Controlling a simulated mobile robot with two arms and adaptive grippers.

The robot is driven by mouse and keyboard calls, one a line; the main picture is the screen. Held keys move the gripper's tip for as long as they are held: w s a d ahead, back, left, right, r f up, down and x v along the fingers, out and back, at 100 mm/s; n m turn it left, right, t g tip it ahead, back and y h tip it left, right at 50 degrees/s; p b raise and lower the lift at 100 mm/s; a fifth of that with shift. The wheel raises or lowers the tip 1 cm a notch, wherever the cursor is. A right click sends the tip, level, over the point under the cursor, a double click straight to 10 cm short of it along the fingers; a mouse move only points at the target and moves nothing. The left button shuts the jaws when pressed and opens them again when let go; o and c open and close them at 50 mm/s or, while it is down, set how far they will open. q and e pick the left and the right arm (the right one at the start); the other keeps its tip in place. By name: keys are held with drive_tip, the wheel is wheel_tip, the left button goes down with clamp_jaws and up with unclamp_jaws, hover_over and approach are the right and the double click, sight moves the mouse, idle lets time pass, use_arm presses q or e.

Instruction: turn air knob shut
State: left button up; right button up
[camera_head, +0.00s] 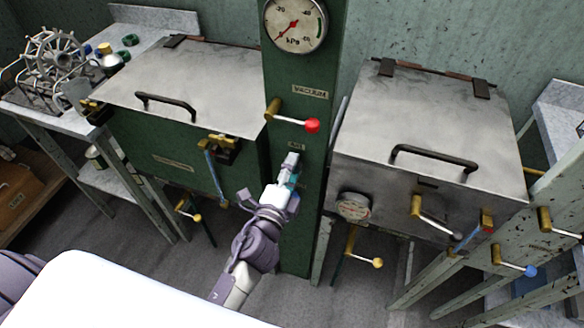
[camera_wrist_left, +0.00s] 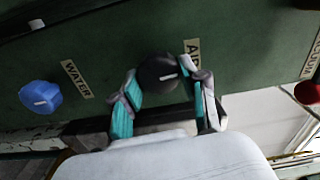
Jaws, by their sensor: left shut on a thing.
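The air knob (camera_wrist_left: 158,70) is a round black knob with a short white mark, on the green panel beside the AIR label (camera_wrist_left: 193,52) in the left wrist view. The mark lies nearly level in that view, tilted slightly. My left gripper (camera_wrist_left: 166,84) has one teal-and-grey finger on each side of the knob and is shut on it. In the head view my left gripper (camera_head: 290,163) reaches the green column (camera_head: 312,185) just below the small label; it hides the knob there. My right gripper is not in view.
A blue knob (camera_wrist_left: 40,96) with a WATER label sits left of the air knob in the wrist view. A red-ended vacuum lever (camera_head: 312,125) sticks out above my gripper. Lidded basins stand left (camera_head: 190,85) and right (camera_head: 430,120), with levers on their fronts.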

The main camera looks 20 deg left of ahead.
use_arm(q)
drive_tip(key=shift+m, duration=0.5)
drive_tip(key=shift+f, duration=0.1)
drive_tip(key=o, duration=1.1)
